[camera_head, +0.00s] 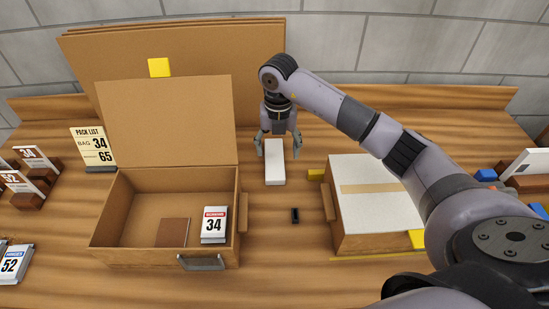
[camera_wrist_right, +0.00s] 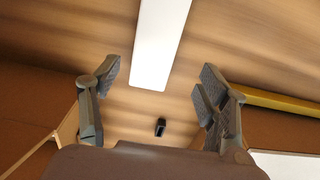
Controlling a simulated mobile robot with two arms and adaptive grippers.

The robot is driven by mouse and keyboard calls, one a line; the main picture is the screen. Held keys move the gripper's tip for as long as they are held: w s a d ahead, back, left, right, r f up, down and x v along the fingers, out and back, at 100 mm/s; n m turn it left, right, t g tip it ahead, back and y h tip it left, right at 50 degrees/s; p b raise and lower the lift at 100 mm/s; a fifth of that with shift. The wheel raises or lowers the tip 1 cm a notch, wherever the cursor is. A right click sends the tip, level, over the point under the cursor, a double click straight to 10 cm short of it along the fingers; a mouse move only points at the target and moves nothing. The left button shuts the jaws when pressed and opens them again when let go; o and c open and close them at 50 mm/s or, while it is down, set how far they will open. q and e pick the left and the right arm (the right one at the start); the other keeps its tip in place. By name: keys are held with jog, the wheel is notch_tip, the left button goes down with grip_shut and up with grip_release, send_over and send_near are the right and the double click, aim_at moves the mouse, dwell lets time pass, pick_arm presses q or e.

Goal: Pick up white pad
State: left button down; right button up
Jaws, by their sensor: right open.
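The white pad (camera_head: 275,168) is a narrow white block lying on the wooden table, between the open box and the closed box. In the right wrist view the white pad (camera_wrist_right: 157,45) runs from the top edge to the middle. My right gripper (camera_head: 277,152) is over the pad's far end, its fingers spread to either side. In the right wrist view my right gripper (camera_wrist_right: 160,85) is open and empty, with gaps between the pad and both fingers. My left gripper is not in view.
An open cardboard box (camera_head: 166,264) holds a 34 card (camera_head: 214,225) and a brown piece (camera_head: 172,232). A closed box (camera_head: 375,195) stands to the right. A small black object (camera_head: 295,215) lies between them. Cards on stands are at the left. Large brown boards (camera_head: 190,50) stand behind.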

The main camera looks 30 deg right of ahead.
aim_at(275, 164)
jog(key=f+p, duration=0.1)
jog(key=f, duration=0.1)
jog(key=f+p, duration=0.1)
jog(key=f, duration=0.1)
jog(key=shift+w+a+f, duration=0.1)
jog(key=shift+a, duration=0.3)
jog(key=shift+f, duration=0.55)
jog(key=shift+c, duration=0.6)
jog(key=c, duration=0.9)
